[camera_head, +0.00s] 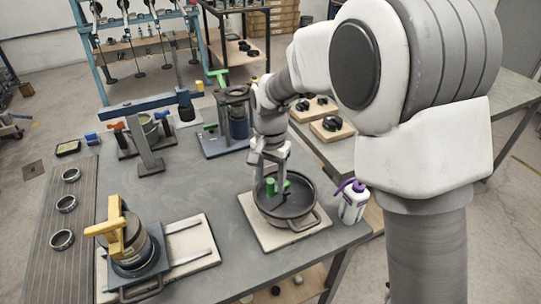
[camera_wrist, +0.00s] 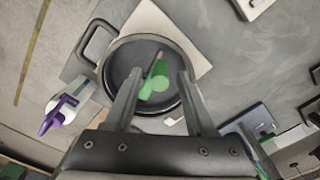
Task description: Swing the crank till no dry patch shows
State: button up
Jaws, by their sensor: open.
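A dark round pan (camera_head: 301,208) with side handles stands on a pale board (camera_head: 259,225) near the table's right front edge. Inside it is a crank with a green grip (camera_head: 277,188) and a thin dark arm. In the wrist view the green grip (camera_wrist: 153,86) lies between the fingers of my gripper (camera_wrist: 159,72), with space on both sides. My gripper (camera_head: 270,178) is open, low over the pan, and no contact shows. The pan floor (camera_wrist: 122,70) looks dark grey; I cannot tell wet from dry parts, and the fingers hide some of it.
A white bottle with a purple top (camera_head: 353,201) stands close right of the pan. A yellow-handled device (camera_head: 122,232) is at the front left, beside a ribbed strip with several rings (camera_head: 67,204). A device with green levers (camera_head: 226,125) stands behind. The middle of the table is clear.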

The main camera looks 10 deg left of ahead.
aim_at(271, 181)
notch_tip(271, 181, up, 17)
jog(key=p, duration=0.1)
jog(key=shift+f, duration=0.2)
dwell(1.1)
jog(key=s+d+n+t, duration=0.3)
jog(key=s+d+t, duration=0.2)
jog(key=s+d, duration=1.5)
jog(key=shift+d+r+n+t, duration=0.25)
jog(key=shift+d+n+t, duration=0.05)
jog(key=shift+d, duration=0.9)
jog(key=shift+w, duration=0.1)
